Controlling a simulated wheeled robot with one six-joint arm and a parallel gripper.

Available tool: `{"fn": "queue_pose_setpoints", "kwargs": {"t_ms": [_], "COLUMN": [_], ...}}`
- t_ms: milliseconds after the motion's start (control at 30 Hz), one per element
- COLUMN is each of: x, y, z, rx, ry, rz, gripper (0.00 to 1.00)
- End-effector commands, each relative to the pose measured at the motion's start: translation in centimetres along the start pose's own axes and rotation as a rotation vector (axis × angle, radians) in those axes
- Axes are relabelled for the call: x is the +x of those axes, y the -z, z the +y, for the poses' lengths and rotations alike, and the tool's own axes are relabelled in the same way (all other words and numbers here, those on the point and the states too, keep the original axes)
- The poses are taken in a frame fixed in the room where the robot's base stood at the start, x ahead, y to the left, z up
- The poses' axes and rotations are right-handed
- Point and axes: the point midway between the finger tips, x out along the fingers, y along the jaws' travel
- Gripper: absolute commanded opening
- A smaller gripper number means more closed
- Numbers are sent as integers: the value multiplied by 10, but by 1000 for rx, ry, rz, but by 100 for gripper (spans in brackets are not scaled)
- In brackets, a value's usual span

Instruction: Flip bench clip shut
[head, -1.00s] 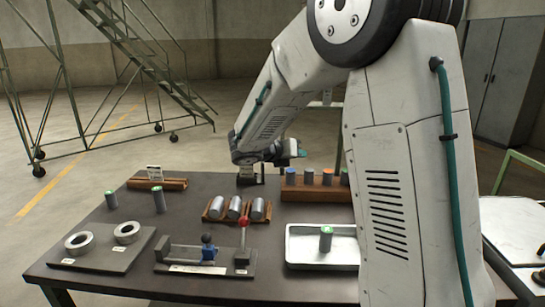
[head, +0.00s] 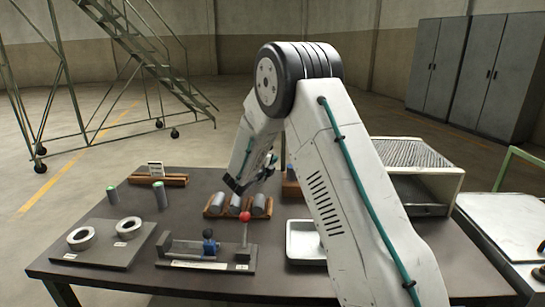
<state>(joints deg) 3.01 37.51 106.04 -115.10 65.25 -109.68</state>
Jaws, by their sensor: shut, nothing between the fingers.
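The bench clip (head: 190,265) sits near the front edge of the dark table. It is a low fixture with a labelled front, a blue piece (head: 209,243) standing in it and an upright lever with a red ball knob (head: 245,216) at its right end. The lever stands roughly vertical. My gripper (head: 268,166) is at the end of my bent arm, above and behind the clip, over the back middle of the table. It is shut and apart from the clip. The fingertips are partly hidden by my wrist.
Several grey cylinders lie in a wooden cradle (head: 215,211) behind the clip. A plate with two metal rings (head: 81,238) is at left, with two green-topped cylinders (head: 160,194) behind it. A white tray (head: 300,252) is at right, partly behind my arm. An open furnace-like box (head: 445,185) stands beyond.

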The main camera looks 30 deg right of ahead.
Motion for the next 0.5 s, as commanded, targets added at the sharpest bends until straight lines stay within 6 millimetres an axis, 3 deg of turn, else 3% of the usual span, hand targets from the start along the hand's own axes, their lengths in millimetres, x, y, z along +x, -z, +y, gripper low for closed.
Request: {"fn": "queue_pose_setpoints", "kwargs": {"t_ms": [400, 467, 500], "x": [84, 95, 91], "y": [2, 2, -7], "z": [0, 0, 0], "rx": [2, 1, 2], "ry": [1, 1, 0], "rz": [4, 4, -2], "gripper": [0, 0, 0]}}
